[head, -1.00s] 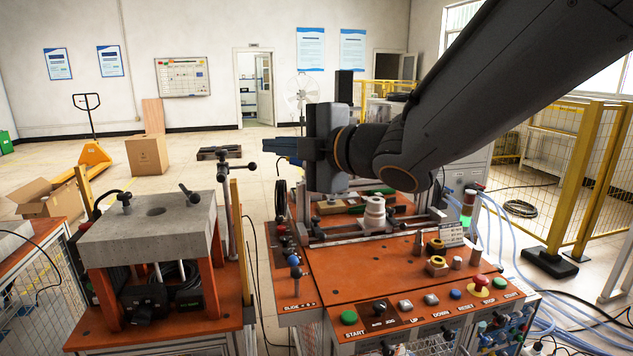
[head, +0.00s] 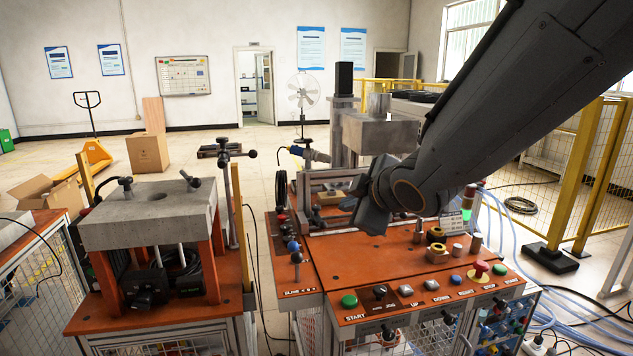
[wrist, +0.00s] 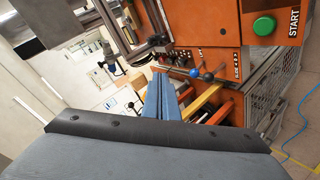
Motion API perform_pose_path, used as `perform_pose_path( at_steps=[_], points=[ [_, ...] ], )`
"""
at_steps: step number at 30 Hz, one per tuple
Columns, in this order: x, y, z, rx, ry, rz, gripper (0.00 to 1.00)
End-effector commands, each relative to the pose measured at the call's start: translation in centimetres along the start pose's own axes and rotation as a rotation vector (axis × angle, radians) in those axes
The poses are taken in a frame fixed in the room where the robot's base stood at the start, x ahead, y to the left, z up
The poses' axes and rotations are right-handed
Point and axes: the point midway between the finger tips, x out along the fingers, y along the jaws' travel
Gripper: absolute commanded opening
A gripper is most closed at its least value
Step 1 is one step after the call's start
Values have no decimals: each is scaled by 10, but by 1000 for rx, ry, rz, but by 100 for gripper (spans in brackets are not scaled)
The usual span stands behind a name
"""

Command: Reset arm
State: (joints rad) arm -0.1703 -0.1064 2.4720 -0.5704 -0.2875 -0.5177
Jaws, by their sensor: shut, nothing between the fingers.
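My dark grey arm (head: 520,110) reaches in from the upper right of the head view, over the orange workbench (head: 375,268). Its wrist end hangs above the bench's back half, and the fingers cannot be made out in the head view. In the wrist view my gripper (wrist: 165,90) shows as two blue-grey fingers, shut together and empty. Beyond the fingertips are lever knobs and the bench's orange side. The grey induction heater head (head: 385,132) stands behind the wrist, partly covered by my arm.
The bench front carries a green start button (head: 349,301), which also shows in the wrist view (wrist: 264,26), and a red stop button (head: 481,267). A grey block on an orange stand (head: 150,215) is at left. Yellow fencing (head: 585,180) is at right. Open floor lies beyond.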

Motion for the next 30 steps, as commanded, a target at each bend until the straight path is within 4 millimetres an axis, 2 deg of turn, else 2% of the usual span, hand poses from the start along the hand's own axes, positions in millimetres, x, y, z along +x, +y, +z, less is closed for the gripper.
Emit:
perform_pose_path(
  at_steps=[1,3,5,6,9,12,15,19,22,30],
  points=[
    [8,-16,33,94,-86,-31,0],
    [10,-40,76,245,-215,-75,0],
    [8,-64,111,379,-328,-112,0],
    [5,-81,132,470,-405,-137,0],
    [-9,-128,177,697,-597,-196,0],
    [-28,-173,206,903,-774,-252,0],
    [-47,-208,220,1064,-913,-295,0],
    [-62,-234,224,1183,-1020,-329,0],
    [-67,-240,224,1214,-1049,-338,0],
    [-68,-239,224,1213,-1048,-338,0]
  ],
)
